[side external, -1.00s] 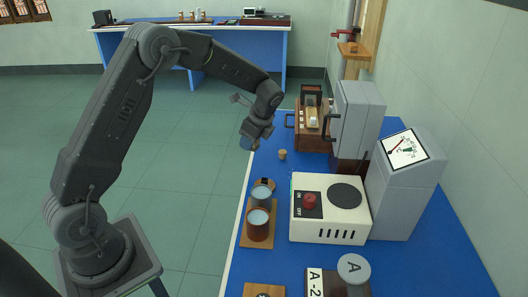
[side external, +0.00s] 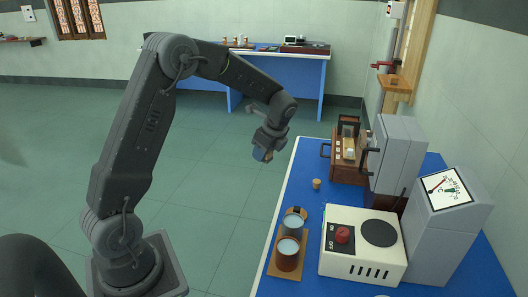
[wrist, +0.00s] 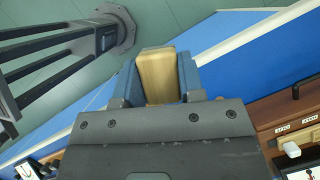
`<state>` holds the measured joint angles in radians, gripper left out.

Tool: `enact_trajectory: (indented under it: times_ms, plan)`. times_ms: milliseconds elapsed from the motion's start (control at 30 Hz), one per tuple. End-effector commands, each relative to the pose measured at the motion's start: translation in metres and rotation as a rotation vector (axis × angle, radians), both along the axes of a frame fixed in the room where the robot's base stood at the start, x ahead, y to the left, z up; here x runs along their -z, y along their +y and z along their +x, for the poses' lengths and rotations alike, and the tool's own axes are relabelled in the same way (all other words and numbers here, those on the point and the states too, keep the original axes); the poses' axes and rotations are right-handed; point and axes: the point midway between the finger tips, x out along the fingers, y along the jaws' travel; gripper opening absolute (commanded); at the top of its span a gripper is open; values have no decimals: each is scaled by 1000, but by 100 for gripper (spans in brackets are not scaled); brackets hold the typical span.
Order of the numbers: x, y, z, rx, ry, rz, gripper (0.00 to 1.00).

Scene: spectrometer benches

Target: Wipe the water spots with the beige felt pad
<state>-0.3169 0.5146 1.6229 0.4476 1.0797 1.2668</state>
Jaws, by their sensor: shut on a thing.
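My gripper (side external: 262,154) is in the air near the left edge of the blue bench (side external: 296,183), towards its far end. In the wrist view its blue-grey fingers (wrist: 158,82) are shut on the beige felt pad (wrist: 157,70), which sticks out between them. In the side view the pad is too small to make out clearly. I cannot make out any water spots in either view.
A white hotplate (side external: 362,262), a grey meter (side external: 447,220) and a wooden instrument (side external: 346,165) fill the right side.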

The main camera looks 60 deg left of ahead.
Motion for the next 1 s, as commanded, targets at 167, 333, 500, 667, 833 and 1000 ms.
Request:
enact_trajectory:
  times_ms: [167,333,500,667,833,1000]
  plan:
    - [2,-5,3,-45,-1,-1,17]
    - [9,-25,14,-269,1,0,17]
    - [17,-58,30,-636,4,-1,17]
    - [23,-89,44,-991,6,-2,17]
    - [27,-122,58,-1362,5,-3,17]
    - [29,-156,71,-1731,6,-2,17]
